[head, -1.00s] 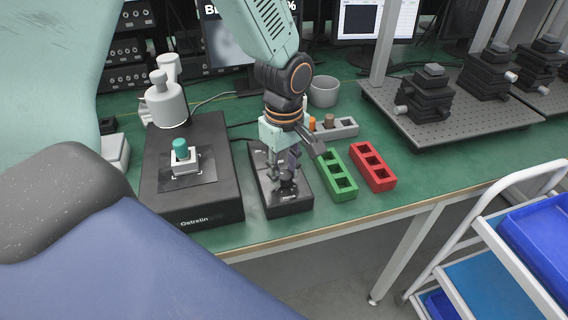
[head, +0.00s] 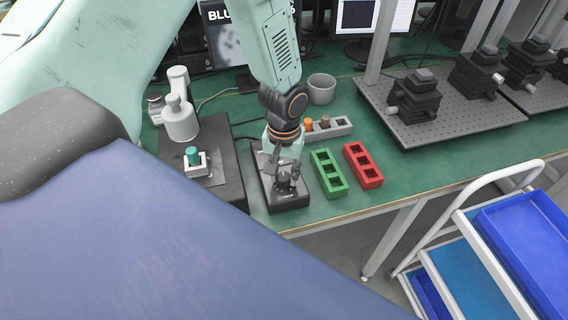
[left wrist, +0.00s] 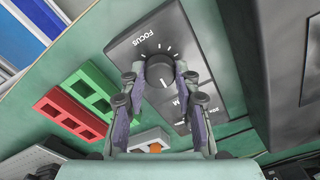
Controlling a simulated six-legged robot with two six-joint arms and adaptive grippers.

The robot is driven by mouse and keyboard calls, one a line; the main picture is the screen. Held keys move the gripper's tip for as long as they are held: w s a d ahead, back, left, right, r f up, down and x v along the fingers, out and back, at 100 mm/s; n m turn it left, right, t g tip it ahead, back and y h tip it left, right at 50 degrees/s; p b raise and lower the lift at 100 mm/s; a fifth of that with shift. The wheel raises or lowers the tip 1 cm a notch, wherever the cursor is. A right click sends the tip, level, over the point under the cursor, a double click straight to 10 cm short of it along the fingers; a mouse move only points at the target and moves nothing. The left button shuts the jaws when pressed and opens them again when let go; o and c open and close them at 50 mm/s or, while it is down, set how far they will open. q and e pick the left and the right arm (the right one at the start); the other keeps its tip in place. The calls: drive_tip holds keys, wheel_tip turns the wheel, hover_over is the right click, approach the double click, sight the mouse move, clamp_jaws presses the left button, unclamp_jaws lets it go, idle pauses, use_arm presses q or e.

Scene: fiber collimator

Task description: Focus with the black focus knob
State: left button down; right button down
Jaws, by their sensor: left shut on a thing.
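The black focus knob (left wrist: 159,76) has a white pointer line and sits on the dark control box (left wrist: 206,23), whose face reads FOCUS and has tick marks around the knob. In the head view the box (head: 288,201) stands on the green table near its front edge. My left gripper (left wrist: 160,70) is shut on the knob, with one finger on either side of it. In the head view the left gripper (head: 287,180) comes down onto the box from above and hides much of the knob. My right gripper is not in view.
A black microscope base (head: 233,180) with a teal-topped sample is left of the box. Green (head: 328,173) and red (head: 363,166) trays lie to the right, with a grey holder (head: 330,127) behind. A monitor (head: 226,45) shows a blurred grey picture. A cart (head: 530,230) stands front right.

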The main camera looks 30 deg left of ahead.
sight(284, 176)
use_arm(q)
drive_tip(key=shift+r+m+p, duration=0.1)
drive_tip(key=shift+m+p, duration=1)
drive_tip(key=shift+m, duration=1)
drive_tip(key=c, duration=1.4)
unclamp_jaws()
drive_tip(key=o, duration=0.4)
drive_tip(key=shift+s, duration=0.1)
wheel_tip(284, 176, up, 12)
drive_tip(key=shift+f, duration=0.1)
